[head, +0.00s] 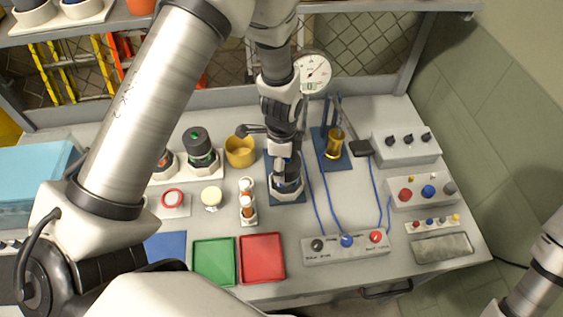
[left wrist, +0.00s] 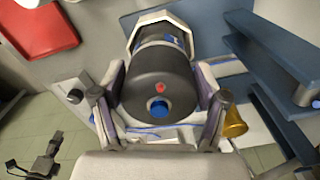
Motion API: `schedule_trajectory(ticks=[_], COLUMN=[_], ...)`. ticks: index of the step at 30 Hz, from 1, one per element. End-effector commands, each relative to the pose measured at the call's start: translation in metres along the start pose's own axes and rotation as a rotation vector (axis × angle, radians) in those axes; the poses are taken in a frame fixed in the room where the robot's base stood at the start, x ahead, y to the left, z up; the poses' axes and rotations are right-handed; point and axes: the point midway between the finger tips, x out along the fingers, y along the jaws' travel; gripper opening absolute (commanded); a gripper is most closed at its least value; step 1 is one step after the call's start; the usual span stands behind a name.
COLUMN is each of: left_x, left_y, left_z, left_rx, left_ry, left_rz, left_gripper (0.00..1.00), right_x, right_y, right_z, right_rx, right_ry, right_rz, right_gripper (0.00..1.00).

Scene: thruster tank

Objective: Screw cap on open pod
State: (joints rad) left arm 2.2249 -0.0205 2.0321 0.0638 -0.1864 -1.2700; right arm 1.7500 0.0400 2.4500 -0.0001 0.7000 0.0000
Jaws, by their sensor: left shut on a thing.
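A dark pod (head: 286,187) stands upright in a pale hexagonal collar (head: 289,197) on a blue base in the middle of the bench. My left gripper (head: 285,160) is over it from above. In the left wrist view, a dark round cap (left wrist: 158,85) with a blue centre and a small red light sits between the two fingers of my left gripper (left wrist: 158,100), which is shut on it. The pale collar (left wrist: 160,22) shows beyond the cap. The joint between cap and pod is hidden, so I cannot tell how it is seated. My right gripper is out of view.
A dark pod with a green light (head: 198,145) stands at the left beside a yellow cup (head: 240,151). A brass cylinder (head: 335,143) on a blue stand is close on the right. Blue cables run to a socket strip (head: 345,245). Green (head: 214,281) and red trays (head: 262,278) lie in front.

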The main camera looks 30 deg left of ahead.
Motion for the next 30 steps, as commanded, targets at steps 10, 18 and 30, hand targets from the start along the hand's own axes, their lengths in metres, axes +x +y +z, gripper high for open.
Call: schedule_trajectory(ticks=[10,18,30], left_x=[0.003,0.003,-0.013], left_y=[0.005,0.005,0.001], left_z=[0.002,0.002,0.0], left_rx=[0.355,0.352,0.35], left_ry=[-0.003,-0.002,0.0], left_rz=[0.016,0.014,0.004], left_gripper=[0.44,1.0,1.0], right_x=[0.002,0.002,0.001], right_y=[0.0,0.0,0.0], right_z=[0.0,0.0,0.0], right_rx=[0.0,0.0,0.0], right_ry=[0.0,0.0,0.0], right_rz=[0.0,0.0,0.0], right_gripper=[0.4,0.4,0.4])
